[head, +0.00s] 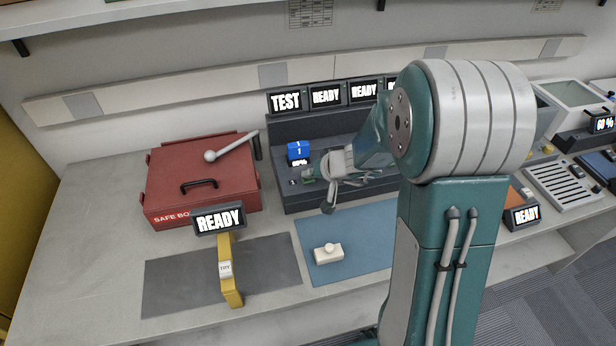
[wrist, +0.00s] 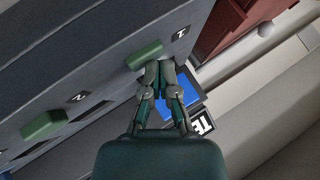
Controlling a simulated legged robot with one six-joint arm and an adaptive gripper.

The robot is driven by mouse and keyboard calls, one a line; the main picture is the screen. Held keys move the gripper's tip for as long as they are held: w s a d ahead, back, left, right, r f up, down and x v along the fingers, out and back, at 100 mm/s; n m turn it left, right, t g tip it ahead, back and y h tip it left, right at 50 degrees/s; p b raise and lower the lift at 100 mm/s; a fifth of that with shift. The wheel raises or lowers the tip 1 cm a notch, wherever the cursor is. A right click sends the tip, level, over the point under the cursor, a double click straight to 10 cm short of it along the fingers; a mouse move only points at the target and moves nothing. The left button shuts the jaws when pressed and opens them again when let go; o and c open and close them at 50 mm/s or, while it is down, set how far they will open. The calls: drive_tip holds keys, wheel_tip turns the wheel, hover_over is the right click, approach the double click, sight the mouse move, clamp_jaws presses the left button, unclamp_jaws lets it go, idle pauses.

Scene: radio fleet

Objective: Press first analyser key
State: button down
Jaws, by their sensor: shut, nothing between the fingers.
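The analyser (head: 285,133) is a dark grey bench unit with a row of screens above it; the leftmost screen (head: 286,101) reads TEST. In the wrist view the first key (wrist: 145,54) is a green block beside a label 1. A second green key (wrist: 44,124) is by label 2, at lower left. My gripper (wrist: 162,68) is shut and empty, its fingertips right beside the first key; I cannot tell whether they touch it. In the head view my gripper (head: 314,175) is low at the analyser's left front, and my arm hides the unit's right part.
A blue block marked 1 (head: 298,150) sits on the analyser just above my gripper. A red safe box (head: 195,178) with a lever stands left. A yellow handheld device (head: 230,275) and a white button block (head: 328,253) lie on mats in front.

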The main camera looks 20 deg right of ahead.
sight(309, 180)
drive_tip(key=shift+r, duration=0.9)
drive_tip(key=shift+r, duration=2.5)
drive_tip(key=shift+s+r, duration=0.1)
drive_tip(key=shift+r, duration=0.05)
drive_tip(key=s+a+r+n+g, duration=0.1)
drive_tip(key=s+a+r, duration=0.1)
drive_tip(key=s+r, duration=0.35)
drive_tip(key=s+a+r+n+g, duration=0.1)
drive_tip(key=s+a+r, duration=0.15)
drive_tip(key=s, duration=0.55)
drive_tip(key=s+d+r+h, duration=0.1)
drive_tip(key=s+d+h, duration=0.1)
drive_tip(key=s, duration=0.4)
drive_tip(key=s+d+r+h, duration=0.1)
drive_tip(key=s+d+h, duration=0.1)
drive_tip(key=s, duration=0.5)
drive_tip(key=shift+s+d+r+h, duration=0.2)
drive_tip(key=shift+r+h, duration=0.05)
drive_tip(key=shift+h, duration=0.45)
